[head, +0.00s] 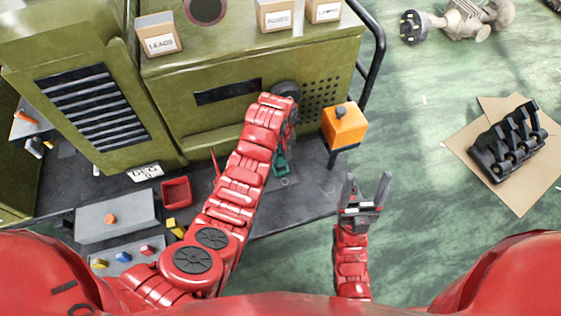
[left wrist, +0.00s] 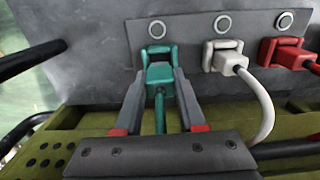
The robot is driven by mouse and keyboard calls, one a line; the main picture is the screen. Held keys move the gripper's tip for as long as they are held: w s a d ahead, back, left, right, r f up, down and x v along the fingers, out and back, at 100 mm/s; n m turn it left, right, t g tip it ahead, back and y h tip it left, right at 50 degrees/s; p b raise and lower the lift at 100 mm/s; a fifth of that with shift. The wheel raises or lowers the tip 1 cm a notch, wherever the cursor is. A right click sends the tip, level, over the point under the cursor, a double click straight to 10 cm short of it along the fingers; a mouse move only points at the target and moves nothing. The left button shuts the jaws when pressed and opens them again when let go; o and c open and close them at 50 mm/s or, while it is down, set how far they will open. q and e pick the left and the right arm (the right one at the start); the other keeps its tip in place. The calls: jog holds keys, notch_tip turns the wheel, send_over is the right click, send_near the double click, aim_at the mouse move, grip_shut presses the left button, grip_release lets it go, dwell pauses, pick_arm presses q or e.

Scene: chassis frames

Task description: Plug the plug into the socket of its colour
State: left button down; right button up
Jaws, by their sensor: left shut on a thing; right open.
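In the left wrist view my left gripper (left wrist: 160,80) is shut on a teal plug (left wrist: 159,74) with a teal cable. The plug is at a teal socket (left wrist: 156,52) on a grey panel (left wrist: 90,62); whether it is fully seated I cannot tell. To the right, a white plug (left wrist: 229,61) and a red plug (left wrist: 291,57) are at their own sockets. In the head view a teal part (head: 281,166) shows just beyond my left arm, which hides most of that gripper. My right gripper (head: 366,187) is open and empty above the green floor.
The green cabinet (head: 220,125) stands behind my left arm, with a dark platform (head: 300,195) at its foot. An orange box (head: 344,126) on a post stands right of my left arm. A red bin (head: 176,192) is at left.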

aim_at(281, 162)
pick_arm(q)
jog(key=shift+f+p, duration=0.55)
jog(key=shift+p, duration=0.1)
jog(key=shift+f+p, duration=0.4)
jog(key=shift+f, duration=0.7)
jog(key=c, duration=0.5)
grip_release()
